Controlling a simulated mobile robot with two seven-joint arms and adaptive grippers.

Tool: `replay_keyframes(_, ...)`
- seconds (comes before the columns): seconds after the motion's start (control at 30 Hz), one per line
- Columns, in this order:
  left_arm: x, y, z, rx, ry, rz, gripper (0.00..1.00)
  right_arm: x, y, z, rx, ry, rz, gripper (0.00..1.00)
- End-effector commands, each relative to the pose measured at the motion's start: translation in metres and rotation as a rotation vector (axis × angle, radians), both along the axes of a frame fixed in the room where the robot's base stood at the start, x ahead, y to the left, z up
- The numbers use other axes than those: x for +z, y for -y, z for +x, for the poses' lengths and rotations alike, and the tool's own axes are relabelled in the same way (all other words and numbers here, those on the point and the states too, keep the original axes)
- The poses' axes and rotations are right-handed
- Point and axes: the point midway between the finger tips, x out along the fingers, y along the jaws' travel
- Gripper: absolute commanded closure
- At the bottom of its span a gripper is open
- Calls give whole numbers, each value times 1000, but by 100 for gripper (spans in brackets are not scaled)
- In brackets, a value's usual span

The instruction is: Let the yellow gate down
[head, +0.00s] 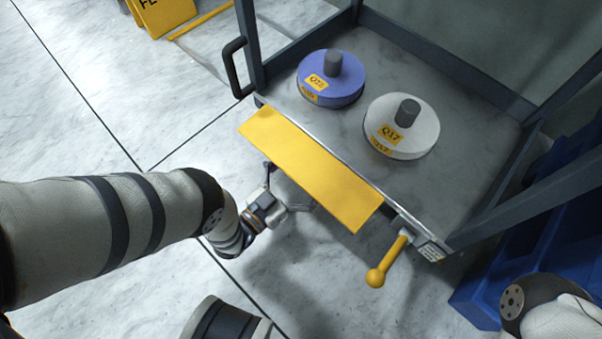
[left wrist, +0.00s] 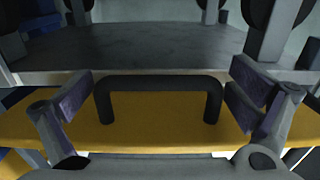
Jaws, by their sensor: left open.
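The yellow gate (head: 308,168) is a long flat plate along the front edge of the cart, reaching outward from the deck; its exact tilt is hard to tell. In the left wrist view its yellow face (left wrist: 160,135) carries a dark bar handle (left wrist: 160,84). My left gripper (head: 265,205) is at the gate's outer side, partly hidden by it in the head view. In the left wrist view its open fingers (left wrist: 162,92) stand to either side of the handle, with gaps between. My right gripper is outside the view.
The cart deck (head: 465,165) bears a blue spool (head: 318,88) and a white spool (head: 417,123). A yellow lever (head: 387,262) juts from the deck's front right corner. Grey posts frame the cart. A blue crate (head: 480,298) stands at right. Open floor lies left.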

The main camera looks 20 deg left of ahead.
Motion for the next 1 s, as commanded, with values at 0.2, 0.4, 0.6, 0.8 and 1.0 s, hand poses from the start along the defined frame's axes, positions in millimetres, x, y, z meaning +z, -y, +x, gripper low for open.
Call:
replay_keyframes(0.2, 0, 0, 0, 0, 0, 0, 34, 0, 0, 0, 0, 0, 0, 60)
replay_keyframes(0.4, 1, -1, -1, 1, -10, 4, 57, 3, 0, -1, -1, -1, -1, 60)
replay_keyframes(0.6, 16, -3, -5, 2, -109, 43, 57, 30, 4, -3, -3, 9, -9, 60)
replay_keyframes(0.8, 17, -5, -8, 3, -181, 70, 57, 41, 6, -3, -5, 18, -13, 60)
replay_keyframes(1.0, 14, -5, -8, 3, -183, 71, 58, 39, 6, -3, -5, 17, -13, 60)
